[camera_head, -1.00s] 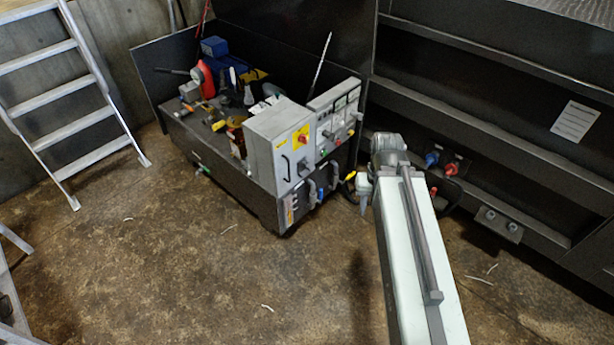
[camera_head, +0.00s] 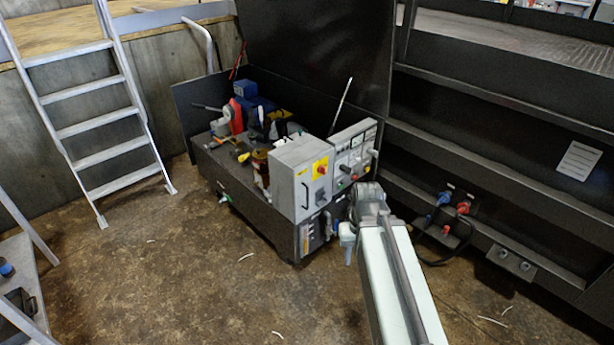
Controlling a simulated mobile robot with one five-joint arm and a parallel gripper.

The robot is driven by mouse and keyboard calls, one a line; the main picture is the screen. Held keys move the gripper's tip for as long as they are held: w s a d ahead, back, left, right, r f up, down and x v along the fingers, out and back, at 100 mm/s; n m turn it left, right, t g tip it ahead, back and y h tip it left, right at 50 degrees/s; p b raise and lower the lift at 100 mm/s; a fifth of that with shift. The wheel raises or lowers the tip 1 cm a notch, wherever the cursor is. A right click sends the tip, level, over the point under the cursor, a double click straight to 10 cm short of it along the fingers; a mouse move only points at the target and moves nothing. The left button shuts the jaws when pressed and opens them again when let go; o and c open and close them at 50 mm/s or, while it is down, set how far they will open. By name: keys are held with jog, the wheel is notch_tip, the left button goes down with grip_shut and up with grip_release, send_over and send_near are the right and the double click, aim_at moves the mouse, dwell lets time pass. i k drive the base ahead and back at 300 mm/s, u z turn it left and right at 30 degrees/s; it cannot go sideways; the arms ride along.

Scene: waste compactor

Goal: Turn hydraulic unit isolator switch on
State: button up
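The hydraulic unit (camera_head: 240,190) is a dark low cabinet at the middle of the view, with a grey control box (camera_head: 285,185) at its near right end. A red rotary switch on a yellow plate (camera_head: 321,168) is on the box's front face and looks like the isolator switch. Its exact handle angle is too small to tell. My arm rises from the bottom right, and its end stands in front of and below the box, to the right of the switch. My gripper (camera_head: 348,236) is at that end, small and partly hidden; its fingers do not show clearly. No contact with the switch shows.
A second panel with gauges and knobs (camera_head: 354,150) stands just right of the box. Blue and red connectors (camera_head: 454,203) and a cable are on the dark compactor wall at right. A metal ladder (camera_head: 95,125) stands at left. The floor (camera_head: 190,275) in front is mostly clear.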

aim_at(321, 169)
jog(key=u, duration=0.9)
jog(key=i, duration=1)
